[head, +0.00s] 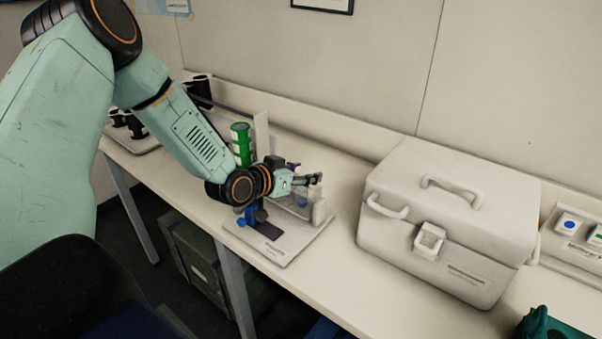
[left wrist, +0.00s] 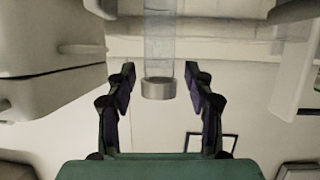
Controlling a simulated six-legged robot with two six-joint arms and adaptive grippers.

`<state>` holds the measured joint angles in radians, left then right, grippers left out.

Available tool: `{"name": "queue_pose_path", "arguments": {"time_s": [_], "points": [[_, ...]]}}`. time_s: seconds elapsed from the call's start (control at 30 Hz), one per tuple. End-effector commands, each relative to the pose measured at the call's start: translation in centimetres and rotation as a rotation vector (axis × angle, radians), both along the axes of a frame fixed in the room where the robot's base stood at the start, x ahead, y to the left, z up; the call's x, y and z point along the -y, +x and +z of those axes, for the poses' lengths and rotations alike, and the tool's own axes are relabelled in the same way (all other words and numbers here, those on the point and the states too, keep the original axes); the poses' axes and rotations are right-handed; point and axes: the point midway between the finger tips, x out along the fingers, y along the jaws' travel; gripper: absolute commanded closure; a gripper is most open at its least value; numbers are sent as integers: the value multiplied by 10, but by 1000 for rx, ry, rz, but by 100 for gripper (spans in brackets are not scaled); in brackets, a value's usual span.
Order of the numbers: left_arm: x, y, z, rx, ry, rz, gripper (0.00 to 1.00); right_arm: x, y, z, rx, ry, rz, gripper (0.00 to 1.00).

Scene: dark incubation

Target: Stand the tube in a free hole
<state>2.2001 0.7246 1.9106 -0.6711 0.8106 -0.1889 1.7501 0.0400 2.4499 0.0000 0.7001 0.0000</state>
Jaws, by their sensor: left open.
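My left gripper (head: 318,180) is above the bench, over a stand with a white base plate (head: 272,246) and blue parts (head: 250,216). Its jaws are open. In the left wrist view, which looks upside down, a clear tube (left wrist: 160,45) with a grey cap (left wrist: 158,88) shows between the two open fingers, with gaps on both sides. I cannot tell how deep it is between them. In the head view a clear part (head: 298,204) shows under the gripper; I cannot tell whether it is the tube or a holder. No free hole can be made out. My right gripper is not in view.
A large white case (head: 448,225) stands right of the stand. Dark items (head: 128,122) stand at the far left. A labelled tray (head: 575,238) is at the right. The bench front is clear between stand and case.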

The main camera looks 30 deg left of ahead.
Motion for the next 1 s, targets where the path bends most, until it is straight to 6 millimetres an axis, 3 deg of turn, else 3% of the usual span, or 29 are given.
{"name": "queue_pose_path", "arguments": {"time_s": [0.17,0.37,1.0], "points": [[-3,-7,4,0,-3,4,47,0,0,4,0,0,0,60],[-5,-30,14,1,-7,4,47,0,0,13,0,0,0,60],[-14,-90,40,-1,-4,4,47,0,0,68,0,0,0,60]]}}
